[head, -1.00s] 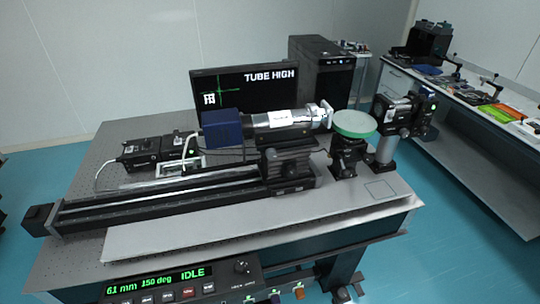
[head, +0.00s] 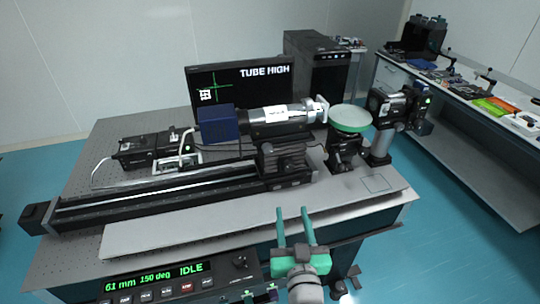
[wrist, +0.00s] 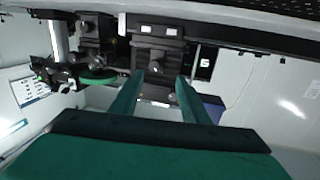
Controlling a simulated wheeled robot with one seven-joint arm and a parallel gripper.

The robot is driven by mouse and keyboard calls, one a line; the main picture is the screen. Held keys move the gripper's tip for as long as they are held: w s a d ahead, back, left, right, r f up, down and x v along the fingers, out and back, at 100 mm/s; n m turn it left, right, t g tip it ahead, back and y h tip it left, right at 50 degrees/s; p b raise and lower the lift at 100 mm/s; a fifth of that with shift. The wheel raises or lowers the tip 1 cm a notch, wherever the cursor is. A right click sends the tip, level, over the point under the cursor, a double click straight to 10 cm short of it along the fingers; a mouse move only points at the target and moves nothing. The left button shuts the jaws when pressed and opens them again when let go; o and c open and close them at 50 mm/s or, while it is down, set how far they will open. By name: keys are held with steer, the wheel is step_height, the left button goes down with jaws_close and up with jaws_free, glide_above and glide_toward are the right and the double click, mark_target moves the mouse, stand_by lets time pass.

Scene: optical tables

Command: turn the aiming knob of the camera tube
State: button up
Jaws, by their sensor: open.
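The camera tube (head: 270,115), silver with a blue rear housing (head: 217,124), lies on a black mount (head: 283,160) at the end of the long rail. In the wrist view, which looks upside down, the mount (wrist: 158,52) carries a small round knob, just beyond my fingertips. I cannot make out the knob clearly in the head view. My gripper (head: 292,212) has two green fingers, apart and empty, in front of the table's near side and pointing toward the mount. In the wrist view the fingers (wrist: 160,78) flank the mount's lower part without visible contact.
A control box (head: 180,285) reads "61 mm 150 deg IDLE". A green-rimmed disc (head: 350,118) stands right of the tube. The table's front plate (head: 200,228) is bare.

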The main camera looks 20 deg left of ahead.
mark_target(268, 151)
steer(key=w+a+r+n+g+y, duration=0.1)
steer(key=a+r+n+y, duration=0.1)
steer(key=r, duration=0.3)
steer(key=w+a+r+n+y, duration=0.1)
steer(key=w+a+r+n, duration=0.1)
steer(key=r, duration=0.3)
steer(key=x, duration=1)
steer(key=shift+a+f, duration=0.25)
steer(key=shift+a, duration=0.05)
steer(key=shift+c, duration=0.4)
steer(key=c, duration=1)
